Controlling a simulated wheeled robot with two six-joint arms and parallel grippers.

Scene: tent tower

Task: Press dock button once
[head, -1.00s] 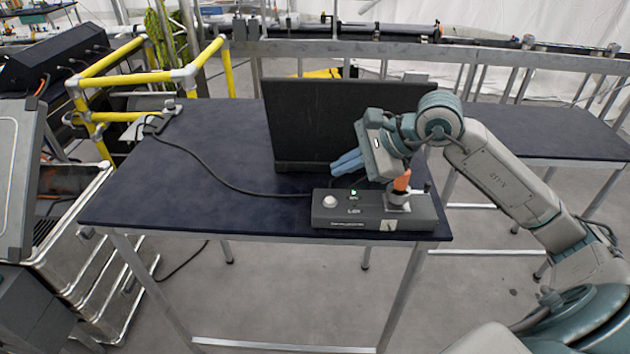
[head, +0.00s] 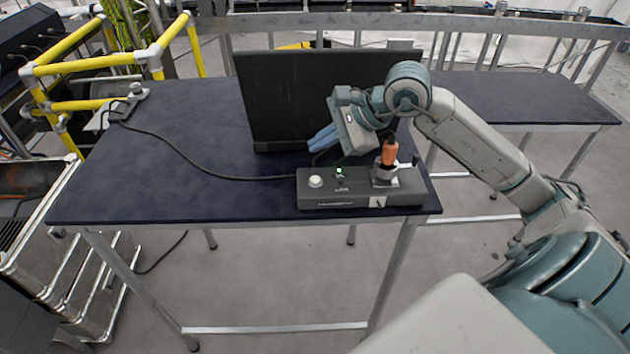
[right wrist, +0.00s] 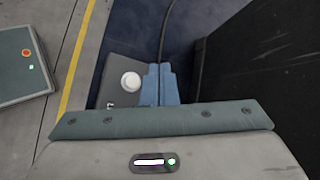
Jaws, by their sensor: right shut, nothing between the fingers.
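The dock (head: 345,200) is a dark grey box near the front right edge of the table. It bears a round white button (head: 316,181) at its left, a lit green light (head: 339,171), and an orange-handled tool (head: 389,153) standing in a holder at its right. My right gripper (head: 312,144) is shut and empty, with blue fingers, above and behind the dock, apart from the button. In the right wrist view the white button (right wrist: 131,80) lies just left of the shut fingertips (right wrist: 160,68). My left gripper is not in view.
A black upright panel (head: 290,95) stands on the dark table (head: 170,160) behind the dock, close to my right gripper. A black cable (head: 195,160) runs left from the dock.

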